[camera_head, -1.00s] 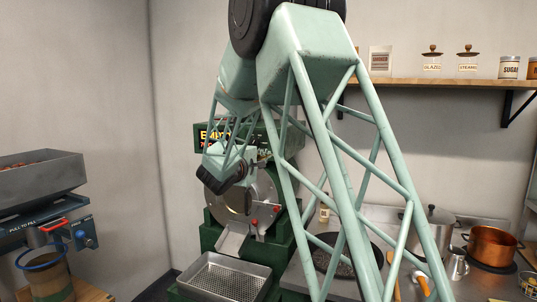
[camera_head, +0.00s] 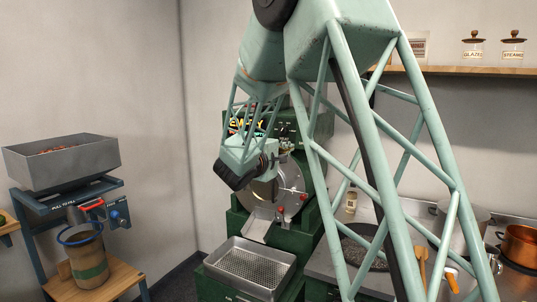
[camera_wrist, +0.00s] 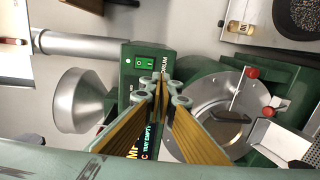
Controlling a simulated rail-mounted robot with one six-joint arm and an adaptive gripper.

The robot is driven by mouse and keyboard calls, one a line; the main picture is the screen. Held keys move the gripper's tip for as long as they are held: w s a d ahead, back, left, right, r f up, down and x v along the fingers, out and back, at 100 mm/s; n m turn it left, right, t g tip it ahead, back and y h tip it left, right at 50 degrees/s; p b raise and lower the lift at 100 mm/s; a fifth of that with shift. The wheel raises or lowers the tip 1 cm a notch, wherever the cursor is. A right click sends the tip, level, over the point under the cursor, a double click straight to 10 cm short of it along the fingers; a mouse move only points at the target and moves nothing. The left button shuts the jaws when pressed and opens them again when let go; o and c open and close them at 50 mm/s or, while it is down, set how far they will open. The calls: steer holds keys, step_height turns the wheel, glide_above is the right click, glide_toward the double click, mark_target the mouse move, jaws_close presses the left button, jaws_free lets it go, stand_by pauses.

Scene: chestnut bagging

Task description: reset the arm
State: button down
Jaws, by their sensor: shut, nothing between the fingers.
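My gripper shows in the wrist view (camera_wrist: 160,85), its two fingers together with nothing between them. Behind the fingers is the green roasting machine with its round steel drum door (camera_wrist: 225,105) and red knobs. In the head view my arm hangs in front of the same green machine (camera_head: 310,245). The wrist end of my arm is near the drum door, and the fingertips are hidden there. The machine's display is partly covered by my arm, with "EMPTY" partly readable.
A perforated steel tray (camera_head: 250,268) sits below the machine's chute. At left, a grey hopper (camera_head: 62,165) stands over a blue-rimmed sack (camera_head: 88,262) on a wooden shelf. At right are a pan of dark grains (camera_head: 360,245), a copper pot (camera_head: 520,244) and a wall shelf (camera_head: 460,70).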

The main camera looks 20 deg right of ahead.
steer(key=s+d+r+m+g, duration=0.1)
steer(key=s+d+m+g, duration=0.15)
steer(key=s, duration=0.55)
steer(key=s+d+r+m+g, duration=0.1)
steer(key=s+d+g, duration=0.15)
steer(key=s, duration=0.65)
steer(key=s+f+m+g+y, duration=0.2)
steer(key=s+m+g+y, duration=0.1)
steer(key=s, duration=1.6)
steer(key=s+a+f+m+g+y, duration=0.15)
steer(key=s+a, duration=0.25)
steer(key=s, duration=0.4)
steer(key=s+a+f+y, duration=0.2)
steer(key=s+a+f, duration=0.15)
steer(key=s, duration=0.35)
steer(key=s+a+f+t+y, duration=0.1)
steer(key=s+a+f+y, duration=0.2)
steer(key=s+a, duration=0.9)
steer(key=a+y, duration=0.3)
steer(key=a, duration=0.1)
steer(key=shift+s+a+m+t, duration=0.25)
steer(key=shift+a+m+t, duration=0.05)
steer(key=shift+t, duration=0.05)
steer(key=c, duration=3.5)
jaws_free()
